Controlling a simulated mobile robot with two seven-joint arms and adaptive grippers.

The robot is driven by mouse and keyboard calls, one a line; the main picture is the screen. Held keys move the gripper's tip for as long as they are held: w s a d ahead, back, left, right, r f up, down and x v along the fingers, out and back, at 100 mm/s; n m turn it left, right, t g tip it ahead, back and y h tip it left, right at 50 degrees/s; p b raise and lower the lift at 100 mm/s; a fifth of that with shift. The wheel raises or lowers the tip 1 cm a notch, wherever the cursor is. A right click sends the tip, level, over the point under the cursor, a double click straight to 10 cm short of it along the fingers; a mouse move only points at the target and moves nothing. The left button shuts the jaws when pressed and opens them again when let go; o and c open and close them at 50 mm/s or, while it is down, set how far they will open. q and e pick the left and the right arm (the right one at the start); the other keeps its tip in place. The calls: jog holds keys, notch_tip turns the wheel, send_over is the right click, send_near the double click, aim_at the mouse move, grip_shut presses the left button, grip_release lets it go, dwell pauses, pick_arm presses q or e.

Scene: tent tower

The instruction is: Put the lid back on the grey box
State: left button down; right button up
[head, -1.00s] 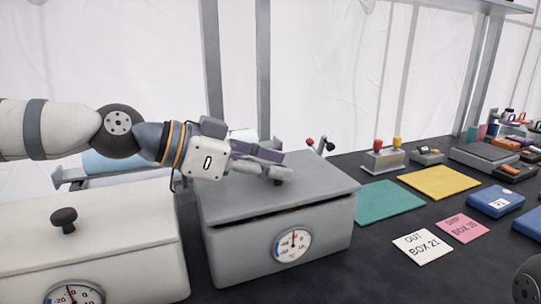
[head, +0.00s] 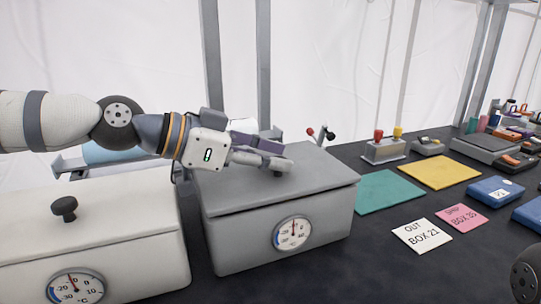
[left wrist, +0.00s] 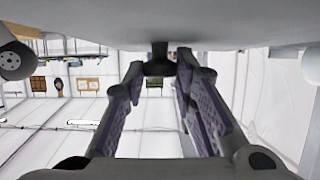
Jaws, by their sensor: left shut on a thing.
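The grey box (head: 250,245) stands on the dark table, with a round dial (head: 292,232) on its front. Its grey lid (head: 320,176) lies on top, and no open gap shows along the front edge. My left gripper (head: 280,165) is over the lid and shut on its dark knob, which is mostly hidden by the fingers in the head view. In the left wrist view the dark knob (left wrist: 159,60) sits between the fingertips, below the lid's grey surface (left wrist: 90,18). My right gripper is not in view.
A white box (head: 130,240) with a dark knob and dial stands close on the left. Right of the grey box lie a teal mat (head: 388,192), a yellow mat (head: 440,172), a white card (head: 421,235) and a pink card (head: 463,219). A metal post (head: 263,80) rises behind.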

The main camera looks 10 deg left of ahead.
pick_arm(q)
jog(key=shift+f, duration=0.35)
jog(key=c, duration=1.2)
grip_release()
jog(key=v, duration=1.2)
